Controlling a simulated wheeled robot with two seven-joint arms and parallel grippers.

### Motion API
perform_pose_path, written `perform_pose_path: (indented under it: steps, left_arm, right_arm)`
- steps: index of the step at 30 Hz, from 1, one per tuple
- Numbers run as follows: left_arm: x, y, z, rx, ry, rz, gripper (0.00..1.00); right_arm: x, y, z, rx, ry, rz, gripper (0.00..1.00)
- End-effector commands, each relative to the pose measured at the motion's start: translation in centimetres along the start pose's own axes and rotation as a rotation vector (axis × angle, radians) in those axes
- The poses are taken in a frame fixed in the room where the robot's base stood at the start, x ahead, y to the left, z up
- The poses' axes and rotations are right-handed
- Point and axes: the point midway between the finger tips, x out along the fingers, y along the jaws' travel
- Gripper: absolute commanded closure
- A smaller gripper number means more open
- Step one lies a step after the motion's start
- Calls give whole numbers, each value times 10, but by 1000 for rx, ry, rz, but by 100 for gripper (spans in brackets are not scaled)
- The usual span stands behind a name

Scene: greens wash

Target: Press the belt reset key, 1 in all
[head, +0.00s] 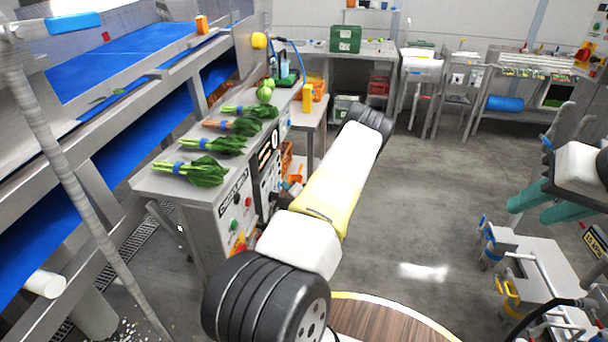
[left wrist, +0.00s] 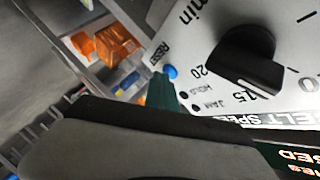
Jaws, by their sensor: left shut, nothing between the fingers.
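The belt reset key is a small round blue button (left wrist: 171,72) beside a RESET label on the white control panel (left wrist: 195,45) in the left wrist view. My left gripper (left wrist: 163,78) is shut and empty. Its dark green fingertip is right at the key and overlaps its edge; I cannot tell whether it touches or presses it. In the head view my left arm reaches toward the cabinet front (head: 232,212) and hides the fingers and key. My right gripper (head: 540,204) is at the right edge, its two teal fingers apart and empty.
A black knob (left wrist: 248,60) sits beside the key, above the BELT SPEED text. Leafy green bunches (head: 190,170) lie on the cabinet top. A blue conveyor belt (head: 120,60) runs at left. An orange bin (left wrist: 108,45) is beyond the panel. Open floor (head: 430,190) lies right of my left arm.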

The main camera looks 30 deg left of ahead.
Motion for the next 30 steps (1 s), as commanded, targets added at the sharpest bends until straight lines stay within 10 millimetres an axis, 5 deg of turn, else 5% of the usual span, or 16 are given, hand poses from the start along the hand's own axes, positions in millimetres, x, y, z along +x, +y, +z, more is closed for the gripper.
perform_pose_path:
  steps: [30]
  left_arm:
    - [-22, 16, -16, 0, 1, 0, 100]
  right_arm:
    - [0, 0, 0, 0, 0, 0, 64]
